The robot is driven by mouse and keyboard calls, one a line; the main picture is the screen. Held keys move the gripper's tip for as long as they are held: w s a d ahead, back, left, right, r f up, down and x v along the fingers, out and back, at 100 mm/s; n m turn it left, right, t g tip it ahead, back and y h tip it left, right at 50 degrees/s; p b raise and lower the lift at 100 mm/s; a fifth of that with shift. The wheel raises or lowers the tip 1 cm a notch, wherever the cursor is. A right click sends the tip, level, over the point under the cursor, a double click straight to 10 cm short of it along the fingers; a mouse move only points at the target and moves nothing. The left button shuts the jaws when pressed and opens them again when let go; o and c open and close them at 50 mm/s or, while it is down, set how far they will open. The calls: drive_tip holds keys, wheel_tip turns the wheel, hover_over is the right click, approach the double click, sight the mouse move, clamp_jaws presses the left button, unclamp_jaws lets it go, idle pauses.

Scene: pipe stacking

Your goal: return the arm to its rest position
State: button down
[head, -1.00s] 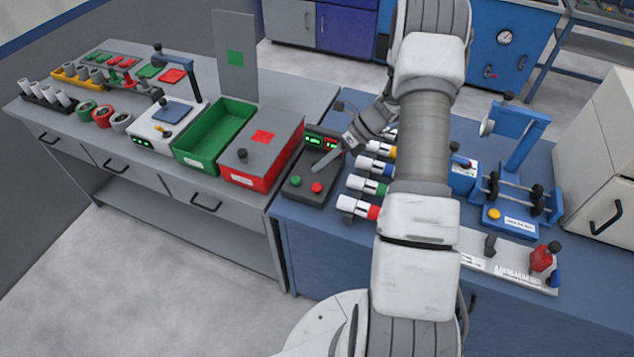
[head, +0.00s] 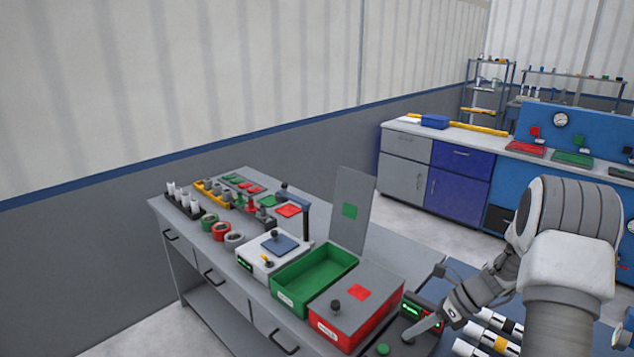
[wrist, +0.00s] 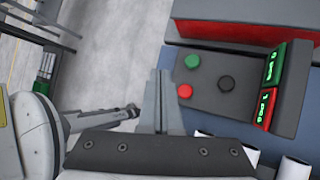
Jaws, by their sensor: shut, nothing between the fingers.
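My arm (head: 570,250) reaches in from the right side of the head view and bends down at the wrist. I cannot tell the exact height of the fingertips above the box.
Beside the box stand a red bin (head: 345,335) with a grey lid and an open green bin (head: 290,298). White tubes with coloured bands (head: 470,347) lie close to the gripper. A scale (head: 262,262), tube racks and rings stand farther left. The floor (head: 405,215) behind the bench is clear.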

drive_tip(key=s+a+r+n+h, duration=0.2)
drive_tip(key=s+a+r+n, duration=0.3)
drive_tip(key=r, duration=0.4)
drive_tip(key=s+a+r+n+h, duration=0.2)
drive_tip(key=s+r+n+h, duration=0.15)
drive_tip(key=r+n, duration=0.5)
drive_tip(key=s+a+r+n+t+h, duration=0.1)
drive_tip(key=s+r+n+t, duration=0.1)
drive_tip(key=s+r+n, duration=0.2)
drive_tip(key=s+a+r+n+t+h, duration=0.1)
drive_tip(key=s+r+n, duration=0.3)
drive_tip(key=s+n, duration=0.5)
drive_tip(key=shift+s+a+r+t+h, duration=0.4)
drive_tip(key=shift+s+t, duration=0.3)
drive_tip(key=shift+s, duration=0.3)
